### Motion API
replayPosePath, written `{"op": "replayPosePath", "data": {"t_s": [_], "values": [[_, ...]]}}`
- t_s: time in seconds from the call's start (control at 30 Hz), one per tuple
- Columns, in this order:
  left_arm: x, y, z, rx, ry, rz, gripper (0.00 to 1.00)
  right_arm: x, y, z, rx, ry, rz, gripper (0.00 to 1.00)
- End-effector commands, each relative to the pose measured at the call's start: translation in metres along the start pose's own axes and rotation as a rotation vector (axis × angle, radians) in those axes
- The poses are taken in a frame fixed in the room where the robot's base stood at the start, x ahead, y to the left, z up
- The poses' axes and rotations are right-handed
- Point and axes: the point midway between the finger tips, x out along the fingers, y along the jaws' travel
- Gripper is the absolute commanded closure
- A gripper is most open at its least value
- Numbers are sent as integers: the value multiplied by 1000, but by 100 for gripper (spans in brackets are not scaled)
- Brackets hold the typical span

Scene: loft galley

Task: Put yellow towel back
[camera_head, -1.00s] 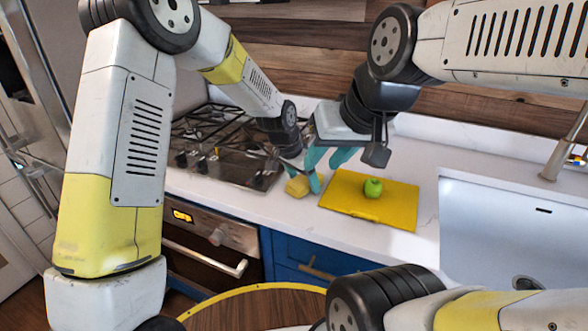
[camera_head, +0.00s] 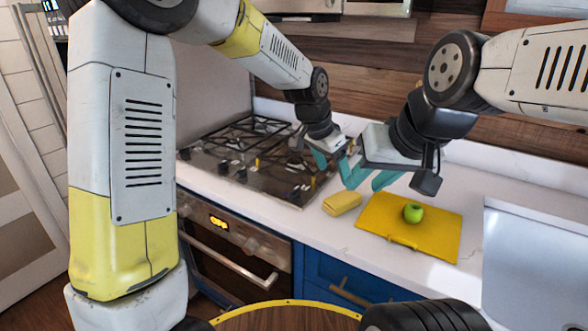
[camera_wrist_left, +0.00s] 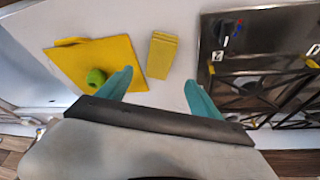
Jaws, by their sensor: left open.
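The folded yellow towel (camera_head: 342,203) lies on the white counter between the stove and the yellow cutting board (camera_head: 430,236). In the left wrist view the towel (camera_wrist_left: 162,55) lies beyond my fingers, within the gap between them, and nothing touches it. My left gripper (camera_head: 331,164) is open and empty above the counter, over the area behind the towel. My right gripper (camera_head: 367,185) is in front and to the right of it, with its teal fingers apart and empty, above the counter near the board. The two grippers partly overlap in the head view.
A green apple (camera_head: 413,213) sits on the cutting board. A gas stove (camera_head: 225,150) is left of the towel, with an oven (camera_head: 235,260) below. A sink (camera_head: 535,255) is at the right. A round wooden table (camera_head: 290,318) is at the bottom edge.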

Motion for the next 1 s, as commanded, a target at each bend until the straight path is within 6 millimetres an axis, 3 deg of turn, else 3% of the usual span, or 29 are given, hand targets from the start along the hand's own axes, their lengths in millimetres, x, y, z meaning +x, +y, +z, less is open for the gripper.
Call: {"op": "replayPosePath", "data": {"t_s": [0.13, 0.27, 0.4, 0.6, 0.8, 1.0], "values": [[-12, -4, 6, -21, 4, -13, 26, 0, 0, 0, 0, 0, 0, 66], [-54, -15, 32, -108, 18, -61, 26, 0, 0, 0, 0, 0, 0, 66], [-118, -24, 85, -270, 47, -134, 26, 0, 0, 0, 0, 0, 0, 66], [-187, -12, 170, -525, 108, -217, 26, 0, 0, 0, 0, 0, 0, 66], [-219, 15, 238, -741, 179, -261, 26, 0, 0, 0, 0, 0, 0, 66], [-226, 32, 268, -845, 219, -272, 26, 0, 0, 0, 0, 0, 0, 66]]}}
